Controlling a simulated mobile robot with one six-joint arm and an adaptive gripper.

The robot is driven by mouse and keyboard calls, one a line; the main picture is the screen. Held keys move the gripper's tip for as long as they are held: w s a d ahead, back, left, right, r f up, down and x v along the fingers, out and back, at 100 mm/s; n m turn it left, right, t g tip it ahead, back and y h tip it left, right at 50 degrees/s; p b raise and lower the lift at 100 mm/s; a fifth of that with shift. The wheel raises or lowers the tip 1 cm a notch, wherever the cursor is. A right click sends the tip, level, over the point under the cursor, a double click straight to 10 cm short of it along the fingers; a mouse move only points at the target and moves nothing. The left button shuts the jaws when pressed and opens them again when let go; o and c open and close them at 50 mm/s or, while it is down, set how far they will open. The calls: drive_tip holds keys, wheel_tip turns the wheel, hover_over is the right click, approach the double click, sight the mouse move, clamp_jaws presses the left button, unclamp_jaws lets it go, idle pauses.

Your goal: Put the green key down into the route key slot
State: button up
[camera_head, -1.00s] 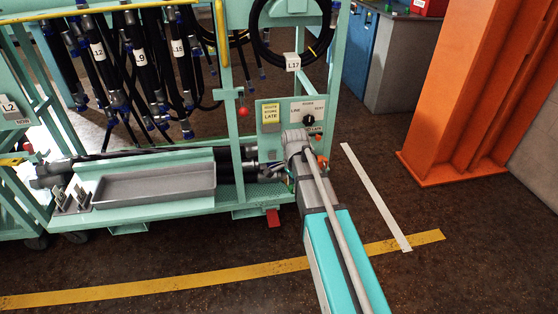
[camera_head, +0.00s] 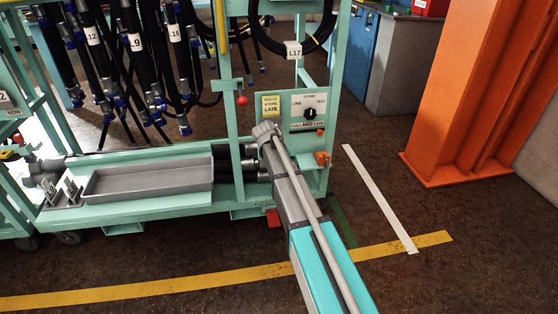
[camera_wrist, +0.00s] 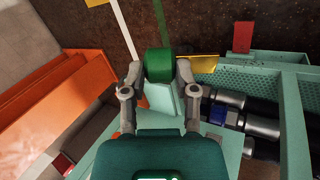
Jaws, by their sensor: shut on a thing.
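My gripper (camera_wrist: 159,76) is shut on the green key (camera_wrist: 158,64), a dark green block between its two grey fingers in the wrist view. A pale teal surface shows just below the key. In the head view my wrist hides the gripper and key, in front of the teal cart's right end. The control panel (camera_head: 292,124) there has a black knob (camera_head: 310,112) between LINE and TEST, and a yellow label (camera_head: 271,106) ending in LATE. I cannot make out the route key slot in either view, nor whether the key touches anything.
A grey tray (camera_head: 148,190) lies on the cart's lower deck, with black hoses hanging above. Hose ends with grey fittings (camera_wrist: 230,116) lie right of the gripper in the wrist view. An orange column (camera_head: 470,100) stands at the right, with open floor in front of it.

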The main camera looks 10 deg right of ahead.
drive_tip(key=w+a+n+t+y+b, duration=0.1)
drive_tip(key=w+n+t+y+b, duration=0.1)
drive_tip(key=w+n+t+b, duration=0.2)
drive_tip(key=w+a+r+n+t+y+b, duration=0.1)
drive_tip(key=w+a+n+t+y+b, duration=0.1)
drive_tip(key=n+t+b, duration=0.7)
drive_tip(key=w+n+t+y, duration=0.1)
drive_tip(key=w+n+t, duration=0.1)
drive_tip(key=n+t, duration=0.4)
drive_tip(key=shift+w+r+n+b, duration=0.3)
drive_tip(key=shift+w+n+b, duration=0.1)
drive_tip(key=shift+n, duration=0.3)
drive_tip(key=shift+a, duration=0.1)
idle(0.6)
drive_tip(key=w, duration=1)
drive_tip(key=shift+f, duration=0.15)
idle(2.5)
drive_tip(key=shift+f+b, duration=1.15)
drive_tip(key=shift+b, duration=0.2)
